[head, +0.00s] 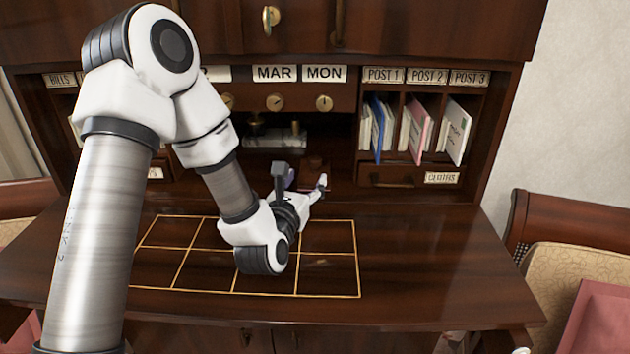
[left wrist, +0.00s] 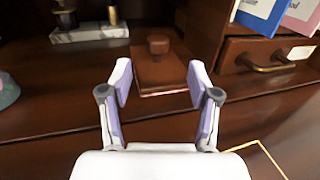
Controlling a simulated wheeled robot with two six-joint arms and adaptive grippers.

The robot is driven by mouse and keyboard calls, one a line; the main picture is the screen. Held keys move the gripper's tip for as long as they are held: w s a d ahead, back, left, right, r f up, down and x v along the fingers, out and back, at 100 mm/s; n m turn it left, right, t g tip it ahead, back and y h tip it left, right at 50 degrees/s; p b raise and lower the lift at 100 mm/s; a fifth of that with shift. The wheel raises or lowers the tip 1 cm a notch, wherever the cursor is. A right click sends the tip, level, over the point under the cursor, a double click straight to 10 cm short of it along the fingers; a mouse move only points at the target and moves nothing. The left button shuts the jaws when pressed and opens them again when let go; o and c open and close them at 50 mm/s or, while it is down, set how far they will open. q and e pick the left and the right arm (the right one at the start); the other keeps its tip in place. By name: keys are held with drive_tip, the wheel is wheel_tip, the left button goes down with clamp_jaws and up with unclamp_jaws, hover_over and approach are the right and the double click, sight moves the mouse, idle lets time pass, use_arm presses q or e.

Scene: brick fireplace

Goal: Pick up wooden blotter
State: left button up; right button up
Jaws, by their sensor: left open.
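The wooden blotter (left wrist: 160,68) is a reddish-brown block with a small dark knob on top. It sits at the back of the desk, inside the open central compartment. In the head view it is mostly hidden by my left arm and gripper. My left gripper (head: 301,178) is open and reaches toward the compartment. In the left wrist view the left gripper's fingers (left wrist: 160,84) are spread apart, with the blotter ahead of and between their tips. Nothing is held. Whether a finger touches the blotter is unclear.
A pale stand with brass pieces (left wrist: 88,34) is left of the blotter. A small drawer with a brass handle (head: 393,181) is to the right, under slots of envelopes (head: 417,130). A gold-lined grid (head: 330,278) marks the desktop (head: 430,260), whose right side is clear.

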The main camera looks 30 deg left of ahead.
sight(313, 163)
use_arm(q)
drive_tip(key=x, duration=0.2)
drive_tip(key=p+x, duration=0.2)
drive_tip(key=x, duration=0.1)
drive_tip(key=shift+w+a+r, duration=0.25)
drive_tip(key=shift+w+r, duration=0.05)
drive_tip(key=shift+w+a+f+p, duration=0.1)
drive_tip(key=shift+w+p, duration=0.15)
drive_tip(key=shift+p, duration=0.05)
clamp_jaws()
